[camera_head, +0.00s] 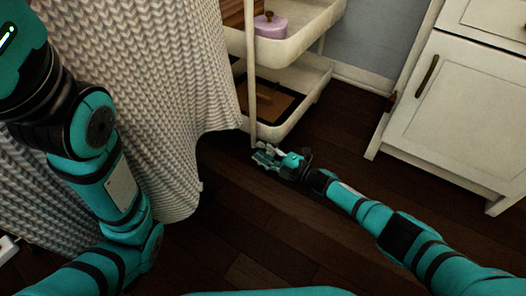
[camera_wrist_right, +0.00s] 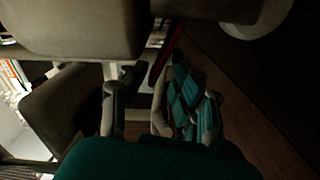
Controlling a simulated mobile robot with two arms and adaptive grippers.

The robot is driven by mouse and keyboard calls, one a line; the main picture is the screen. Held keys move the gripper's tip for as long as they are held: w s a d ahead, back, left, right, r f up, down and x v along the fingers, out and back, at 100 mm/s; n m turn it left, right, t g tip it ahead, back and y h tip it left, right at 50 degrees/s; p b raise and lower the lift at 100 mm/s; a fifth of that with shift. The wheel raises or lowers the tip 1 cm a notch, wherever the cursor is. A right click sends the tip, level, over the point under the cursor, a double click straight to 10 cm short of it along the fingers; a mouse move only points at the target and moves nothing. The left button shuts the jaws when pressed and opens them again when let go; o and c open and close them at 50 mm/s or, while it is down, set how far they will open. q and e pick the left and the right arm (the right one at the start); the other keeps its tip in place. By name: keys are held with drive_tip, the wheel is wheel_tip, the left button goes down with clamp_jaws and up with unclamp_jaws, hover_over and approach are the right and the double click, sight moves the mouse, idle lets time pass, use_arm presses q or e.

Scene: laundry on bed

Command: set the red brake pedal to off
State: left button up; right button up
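My right gripper (camera_head: 265,155) is low over the floor at the foot of a white cart post in the head view. In the right wrist view its fingers (camera_wrist_right: 150,108) are spread apart, with no held object visible between them. A narrow red piece (camera_wrist_right: 168,52), apparently the red brake pedal, shows just beyond the fingertips, slightly right of centre. It looks apart from the fingers, but the dark picture leaves contact unclear. The pedal cannot be made out in the head view. My left arm is at the left; its gripper is out of view.
The white tiered cart (camera_head: 294,118) holds a lilac lidded container (camera_head: 270,25) on an upper tier. A knitted cloth (camera_head: 165,90) hangs left of it. A white cabinet (camera_head: 452,115) stands right. Dark wooden floor (camera_head: 345,125) is clear between cart and cabinet.

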drive_tip(key=shift+s+d, duration=0.15)
drive_tip(key=shift+d, duration=0.05)
drive_tip(key=v, duration=1.1)
drive_tip(key=shift+s+d, duration=0.15)
drive_tip(key=shift+d, duration=0.05)
